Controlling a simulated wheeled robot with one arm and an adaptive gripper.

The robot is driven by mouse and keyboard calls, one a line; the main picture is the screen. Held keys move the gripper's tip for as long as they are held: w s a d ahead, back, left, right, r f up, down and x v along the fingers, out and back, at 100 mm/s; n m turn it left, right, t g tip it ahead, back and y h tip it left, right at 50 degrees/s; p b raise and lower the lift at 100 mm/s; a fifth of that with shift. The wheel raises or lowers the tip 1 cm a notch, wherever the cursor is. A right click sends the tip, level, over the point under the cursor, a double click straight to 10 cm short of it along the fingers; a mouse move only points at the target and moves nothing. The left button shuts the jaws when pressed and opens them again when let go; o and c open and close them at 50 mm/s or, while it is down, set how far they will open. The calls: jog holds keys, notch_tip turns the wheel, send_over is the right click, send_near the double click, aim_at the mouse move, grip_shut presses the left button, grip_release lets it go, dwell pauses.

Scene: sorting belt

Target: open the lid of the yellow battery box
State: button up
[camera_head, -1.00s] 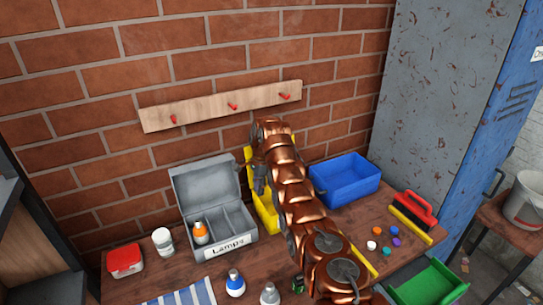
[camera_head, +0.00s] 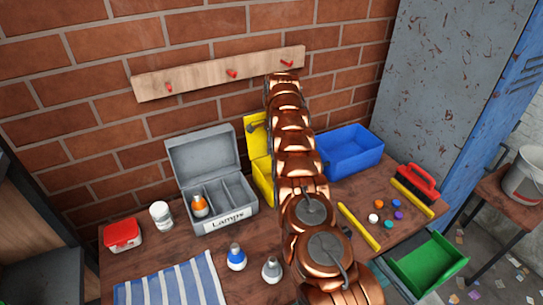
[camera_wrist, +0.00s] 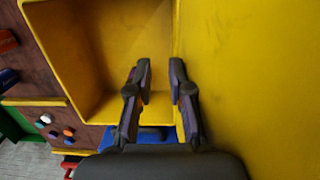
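The yellow battery box (camera_head: 262,178) stands on the bench between the grey lamp box and the blue bin, partly hidden behind my arm. Its yellow lid (camera_head: 256,146) stands up at the back. In the wrist view the open, empty-looking inside of the box (camera_wrist: 110,45) is at left and the broad lid (camera_wrist: 245,70) fills the right. My gripper (camera_wrist: 159,70) has its two fingers apart with nothing seen between them. The right finger is close in front of the lid; I cannot tell whether they touch. My arm mostly hides the gripper in the head view.
The open grey lamp box (camera_head: 230,214) is left of the battery box, and the blue bin (camera_head: 352,152) is right. A brush (camera_head: 414,190), small coloured discs (camera_head: 385,218) and a yellow strip (camera_head: 359,226) lie at right. A peg rail (camera_head: 220,72) hangs behind.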

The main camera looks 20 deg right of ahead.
jog(key=shift+t, duration=0.5)
jog(key=shift+s+a+r, duration=0.1)
jog(key=shift+a+r, duration=0.05)
jog(key=shift+r, duration=1.2)
jog(key=shift+a+r, duration=0.15)
jog(key=shift+r, duration=1.2)
jog(key=s+a+r+n+g+y, duration=0.1)
jog(key=s+a+r+n, duration=0.45)
jog(key=s+r, duration=0.4)
jog(key=s+a+r+n, duration=0.4)
jog(key=s+a+r, duration=0.2)
jog(key=s, duration=0.7)
jog(key=s+f+n+h, duration=0.1)
jog(key=s+f+n, duration=0.1)
jog(key=s, duration=1.5)
jog(key=s+d+f+n+g, duration=0.1)
jog(key=s+n, duration=0.4)
jog(key=s, duration=1.2)
jog(key=shift+f+h, duration=0.4)
jog(key=shift+f, duration=0.15)
